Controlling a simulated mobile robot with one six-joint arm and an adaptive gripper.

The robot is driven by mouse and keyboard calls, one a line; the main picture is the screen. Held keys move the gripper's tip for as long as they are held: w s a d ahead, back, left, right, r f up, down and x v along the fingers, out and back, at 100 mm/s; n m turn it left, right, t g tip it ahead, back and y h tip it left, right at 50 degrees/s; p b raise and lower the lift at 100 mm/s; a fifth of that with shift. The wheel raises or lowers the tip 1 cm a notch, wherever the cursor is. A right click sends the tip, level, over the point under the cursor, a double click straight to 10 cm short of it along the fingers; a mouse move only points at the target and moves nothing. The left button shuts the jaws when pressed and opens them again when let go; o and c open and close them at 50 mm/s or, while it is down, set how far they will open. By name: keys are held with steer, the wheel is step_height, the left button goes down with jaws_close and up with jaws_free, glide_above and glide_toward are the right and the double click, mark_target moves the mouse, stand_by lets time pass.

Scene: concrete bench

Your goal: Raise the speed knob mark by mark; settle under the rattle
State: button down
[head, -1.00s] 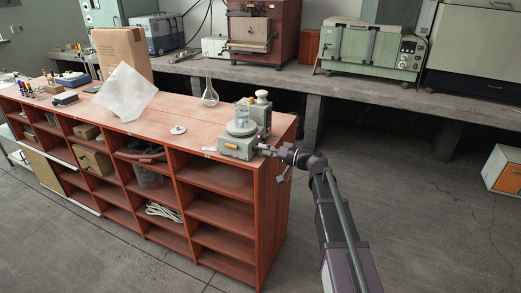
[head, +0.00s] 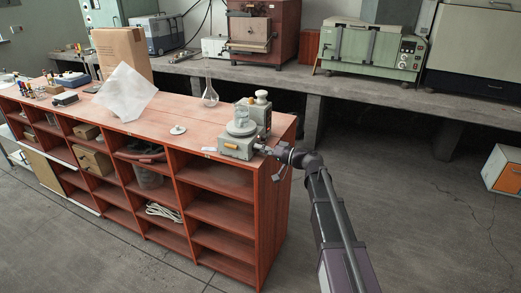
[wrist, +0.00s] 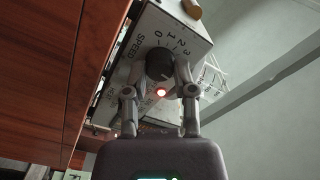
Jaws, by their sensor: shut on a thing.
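The grey-green stirrer (head: 236,147) stands at the right end of the wooden shelf unit, with a glass beaker (head: 242,111) on its round top. In the wrist view its panel (wrist: 137,45) has a dark speed knob (wrist: 159,61), the word SPEED and a numbered scale with 0, 1, 2 and 3 readable. The knob's pointer is too small to read surely. A red lamp (wrist: 160,92) glows beside the knob. My gripper (wrist: 160,76) is shut on the knob, one finger at each side. In the head view my gripper (head: 265,149) reaches the stirrer's right side.
The shelf unit's red-brown top (head: 190,140) also holds a flask (head: 209,96), a small white dish (head: 178,130), a clear sheet (head: 125,92) and a cardboard box (head: 123,52). A white-capped bottle (head: 262,97) stands close by the beaker. Open floor (head: 420,210) lies right.

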steer(key=shift+m, duration=1.6)
steer(key=shift+c, duration=2.2)
jaws_free()
steer(key=v, duration=1.2)
